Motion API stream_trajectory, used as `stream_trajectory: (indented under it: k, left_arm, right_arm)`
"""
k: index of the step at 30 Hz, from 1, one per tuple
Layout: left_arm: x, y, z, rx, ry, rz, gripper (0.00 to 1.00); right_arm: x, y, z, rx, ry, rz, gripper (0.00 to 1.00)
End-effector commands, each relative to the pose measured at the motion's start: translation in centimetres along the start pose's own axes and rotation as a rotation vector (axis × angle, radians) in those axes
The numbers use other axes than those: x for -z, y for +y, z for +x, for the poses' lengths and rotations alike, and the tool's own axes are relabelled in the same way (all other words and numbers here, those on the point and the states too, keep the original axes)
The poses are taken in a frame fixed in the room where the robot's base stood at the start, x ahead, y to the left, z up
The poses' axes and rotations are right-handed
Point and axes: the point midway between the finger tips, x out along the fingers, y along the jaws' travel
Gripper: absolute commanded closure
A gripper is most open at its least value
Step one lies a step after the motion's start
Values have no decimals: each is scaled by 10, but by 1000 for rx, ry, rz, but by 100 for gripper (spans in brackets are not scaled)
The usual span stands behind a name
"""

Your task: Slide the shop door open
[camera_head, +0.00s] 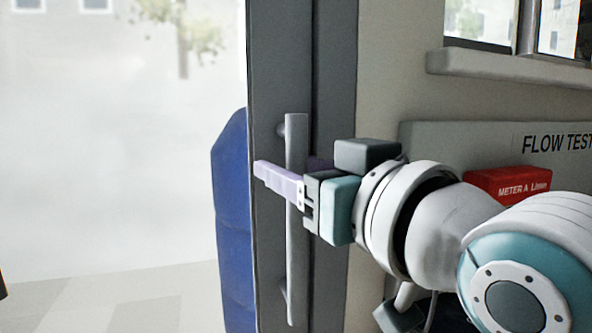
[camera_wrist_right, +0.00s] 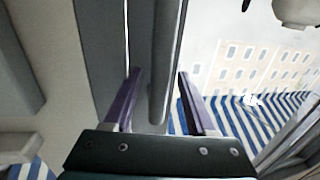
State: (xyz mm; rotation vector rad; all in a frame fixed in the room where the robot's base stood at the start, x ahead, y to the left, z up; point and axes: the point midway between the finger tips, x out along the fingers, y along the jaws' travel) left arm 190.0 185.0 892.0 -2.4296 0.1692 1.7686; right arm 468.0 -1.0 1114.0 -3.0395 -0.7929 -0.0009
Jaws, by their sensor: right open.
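The shop door shows in the head view as a dark grey upright door frame (camera_head: 268,90). A long vertical grey bar handle (camera_head: 297,255) stands off it on short posts. My right gripper (camera_head: 285,165) comes from the right at the handle's upper half and is open. One lilac finger passes in front of the bar; the other is mostly hidden behind it. In the right wrist view the handle (camera_wrist_right: 164,60) lies between the two spread fingers of the gripper (camera_wrist_right: 159,74), with a gap visible on the right side. My left gripper is not in view.
A blue shape (camera_head: 232,230) stands against the door frame's left side. Right of the door are a beige wall, a grey panel (camera_head: 440,140) reading "FLOW TEST", a red box (camera_head: 507,184) and a window ledge (camera_head: 510,70). Pale buildings show outside.

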Motion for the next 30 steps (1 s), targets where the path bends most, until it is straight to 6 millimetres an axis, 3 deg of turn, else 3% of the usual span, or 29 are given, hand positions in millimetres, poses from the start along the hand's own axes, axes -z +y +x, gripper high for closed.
stream_trajectory:
  k: [8, 23, 30]
  left_arm:
    - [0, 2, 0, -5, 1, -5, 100]
    - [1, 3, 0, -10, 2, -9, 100]
    - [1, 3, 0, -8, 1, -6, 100]
  right_arm:
    - [0, 0, 2, 0, 0, 0, 43]
    - [0, 0, 1, 0, 0, 0, 99]
    - [0, 0, 1, 0, -1, 0, 100]
